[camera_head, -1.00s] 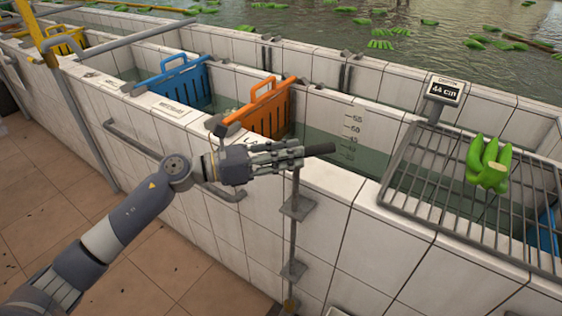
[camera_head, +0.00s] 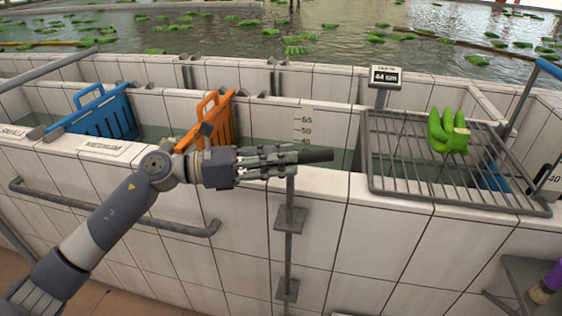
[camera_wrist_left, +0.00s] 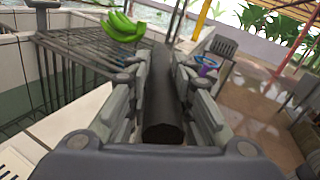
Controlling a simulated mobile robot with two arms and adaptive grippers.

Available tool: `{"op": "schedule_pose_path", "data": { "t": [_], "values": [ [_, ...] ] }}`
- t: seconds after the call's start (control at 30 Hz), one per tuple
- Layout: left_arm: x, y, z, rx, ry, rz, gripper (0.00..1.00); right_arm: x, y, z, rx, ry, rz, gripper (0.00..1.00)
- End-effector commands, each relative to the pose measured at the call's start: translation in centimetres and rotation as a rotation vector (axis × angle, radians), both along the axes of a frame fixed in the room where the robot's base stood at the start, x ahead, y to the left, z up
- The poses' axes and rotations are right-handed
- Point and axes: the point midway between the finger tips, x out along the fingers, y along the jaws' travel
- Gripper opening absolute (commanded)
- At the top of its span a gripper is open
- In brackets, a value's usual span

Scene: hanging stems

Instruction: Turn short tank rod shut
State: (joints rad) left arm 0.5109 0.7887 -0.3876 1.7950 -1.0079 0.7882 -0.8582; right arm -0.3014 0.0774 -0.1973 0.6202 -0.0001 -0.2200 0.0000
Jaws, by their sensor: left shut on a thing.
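The short tank rod is a thin grey upright rod (camera_head: 289,243) in brackets on the front tank wall, with a dark bar handle (camera_head: 319,156) at its top. The handle points right, roughly along the wall. My left gripper (camera_head: 290,158) comes in from the left and is shut around the handle; the handle's dark end sticks out past the fingertips. In the left wrist view the dark handle (camera_wrist_left: 162,100) lies between both fingers. My right gripper is not in view.
A metal rack (camera_head: 400,190) with green bananas (camera_head: 447,133) lies right of the handle. A display (camera_head: 385,76) reads 44 cm. An orange divider (camera_head: 216,122) and a blue one (camera_head: 105,117) stand in the tank at left. A rail (camera_head: 110,210) runs along the wall.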

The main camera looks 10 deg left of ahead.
Motion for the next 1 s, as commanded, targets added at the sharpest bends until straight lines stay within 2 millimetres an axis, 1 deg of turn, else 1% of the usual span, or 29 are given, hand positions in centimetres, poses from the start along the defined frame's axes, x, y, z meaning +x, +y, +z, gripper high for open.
{"op": "schedule_pose_path", "data": {
  "t": [0.27,0.3,0.37,0.8,0.93,1.0],
  "values": [
    [-0.1,0.0,-0.1,0.001,0.005,-0.003,0.0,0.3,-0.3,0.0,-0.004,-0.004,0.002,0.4],
    [-0.1,0.0,-0.1,0.001,0.005,-0.003,0.28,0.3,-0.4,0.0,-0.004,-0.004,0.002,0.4],
    [-0.1,0.0,-0.1,0.001,0.004,-0.003,0.41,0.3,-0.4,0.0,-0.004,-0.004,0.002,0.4],
    [0.0,0.1,0.0,0.002,0.001,0.0,0.41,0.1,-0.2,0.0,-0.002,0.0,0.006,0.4],
    [-0.4,1.1,-0.1,0.002,0.004,0.0,0.41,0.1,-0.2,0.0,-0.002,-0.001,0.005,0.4],
    [-0.9,2.2,-0.1,0.004,0.003,0.003,0.41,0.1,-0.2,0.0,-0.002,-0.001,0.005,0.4]
  ]
}}
